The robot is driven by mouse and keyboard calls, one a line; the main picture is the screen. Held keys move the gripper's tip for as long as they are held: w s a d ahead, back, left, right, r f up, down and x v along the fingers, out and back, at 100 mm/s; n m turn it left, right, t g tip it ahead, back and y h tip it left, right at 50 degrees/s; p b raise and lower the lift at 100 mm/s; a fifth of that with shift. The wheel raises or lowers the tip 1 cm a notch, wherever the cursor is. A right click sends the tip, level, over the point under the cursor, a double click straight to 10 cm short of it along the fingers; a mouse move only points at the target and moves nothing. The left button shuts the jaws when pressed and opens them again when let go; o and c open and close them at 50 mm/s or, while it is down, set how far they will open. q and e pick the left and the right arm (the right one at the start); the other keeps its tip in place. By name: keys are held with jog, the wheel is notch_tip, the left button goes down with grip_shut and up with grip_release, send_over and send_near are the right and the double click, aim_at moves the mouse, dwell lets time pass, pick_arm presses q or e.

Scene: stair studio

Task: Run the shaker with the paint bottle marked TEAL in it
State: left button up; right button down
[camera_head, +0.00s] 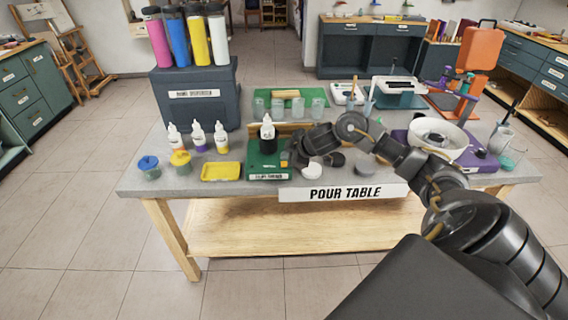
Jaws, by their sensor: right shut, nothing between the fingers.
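The green shaker (254,160) stands at the front middle of the pour table, with a label on its front too small to read surely. A white-tipped bottle with a dark body (267,130) stands upright in or on it; I cannot read its marking. Three more white-tipped paint bottles (198,137) stand upright to the left, and their markings are too small to read. My right gripper (289,157) is shut and empty, low at the right side of the shaker; I cannot tell whether it touches it. My left gripper is out of view.
The grey pour table (235,178) holds a yellow tray (220,171), blue and yellow lidded cups at left, and a dark dispenser block (197,105) behind. Light and dark round pieces (312,172) lie near my gripper. A white bowl (440,138) on a purple machine stands at right.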

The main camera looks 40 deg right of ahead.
jog(key=shift+f, duration=0.2)
jog(key=shift+f, duration=0.25)
